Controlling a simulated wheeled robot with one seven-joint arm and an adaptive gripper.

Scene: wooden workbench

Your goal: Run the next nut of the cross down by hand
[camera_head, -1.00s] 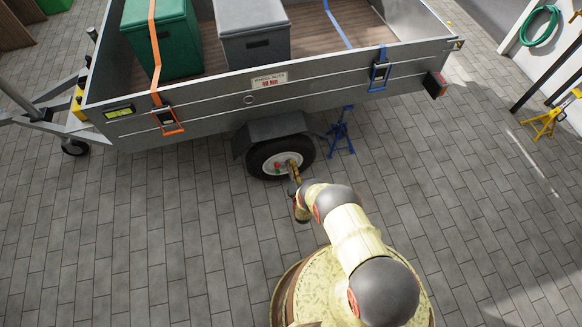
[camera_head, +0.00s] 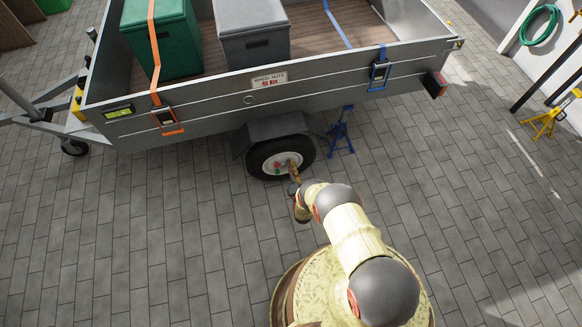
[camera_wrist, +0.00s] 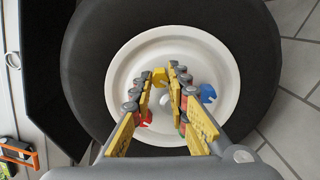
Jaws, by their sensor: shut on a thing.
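The trailer wheel (camera_head: 251,163) has a black tyre and a pale rim; it fills most of the wrist view, with its white rim (camera_wrist: 120,70) facing me. My gripper (camera_wrist: 167,75) reaches in front of the rim, its yellow fingers close together at the upper middle. It is shut on a wheel nut, which the fingertips mostly hide. A red nut (camera_wrist: 146,118) shows beside the left finger and a blue nut (camera_wrist: 208,93) beyond the right finger. A small whitish piece (camera_wrist: 163,99) shows between the fingers. In the head view my gripper (camera_head: 294,172) is at the wheel's right half.
The grey trailer (camera_head: 210,105) stands above the wheel, with a mudguard (camera_head: 275,127) close over the tyre. A blue axle stand (camera_head: 340,135) stands right of the wheel. A yellow stand (camera_head: 545,120) is far right. The paving (camera_head: 130,240) in front is clear.

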